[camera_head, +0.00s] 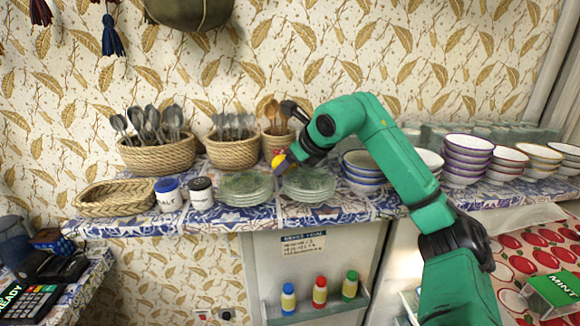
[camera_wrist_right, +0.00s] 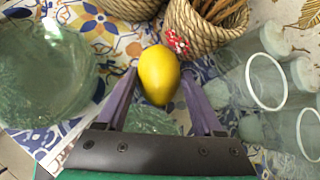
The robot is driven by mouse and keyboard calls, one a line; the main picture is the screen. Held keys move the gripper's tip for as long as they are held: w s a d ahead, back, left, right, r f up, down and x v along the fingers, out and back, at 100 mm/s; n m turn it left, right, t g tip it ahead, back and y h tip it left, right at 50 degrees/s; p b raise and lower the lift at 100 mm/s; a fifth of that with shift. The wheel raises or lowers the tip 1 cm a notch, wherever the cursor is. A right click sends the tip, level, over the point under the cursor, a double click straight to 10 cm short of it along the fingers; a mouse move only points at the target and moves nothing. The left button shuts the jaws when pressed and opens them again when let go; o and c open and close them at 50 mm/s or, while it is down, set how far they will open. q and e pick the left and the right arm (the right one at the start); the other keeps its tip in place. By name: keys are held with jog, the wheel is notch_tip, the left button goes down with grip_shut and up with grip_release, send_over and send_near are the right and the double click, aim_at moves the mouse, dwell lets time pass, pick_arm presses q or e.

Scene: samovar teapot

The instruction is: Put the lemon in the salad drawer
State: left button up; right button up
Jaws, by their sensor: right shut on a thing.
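The yellow lemon (camera_wrist_right: 158,72) is between the purple fingers of my right gripper (camera_wrist_right: 159,84), which is shut on it. In the head view a small part of the lemon (camera_head: 278,160) shows at the tip of my right gripper (camera_head: 283,162), above the tiled counter near the stacked green glass plates. I cannot make out a salad drawer in either view. My left gripper is not in view.
Green plate stacks (camera_head: 246,187), bowls (camera_head: 362,172) and utensil baskets (camera_head: 233,152) crowd the counter (camera_head: 160,228). Below it, a white panel carries a shelf with several capped bottles (camera_head: 320,292). In the wrist view, glasses (camera_wrist_right: 262,85) stand right of the lemon.

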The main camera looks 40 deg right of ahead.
jog(key=shift+f, duration=0.15)
jog(key=o, duration=1.3)
jog(key=shift+o, duration=0.7)
jog(key=shift+s, duration=0.1)
jog(key=shift+r, duration=0.2)
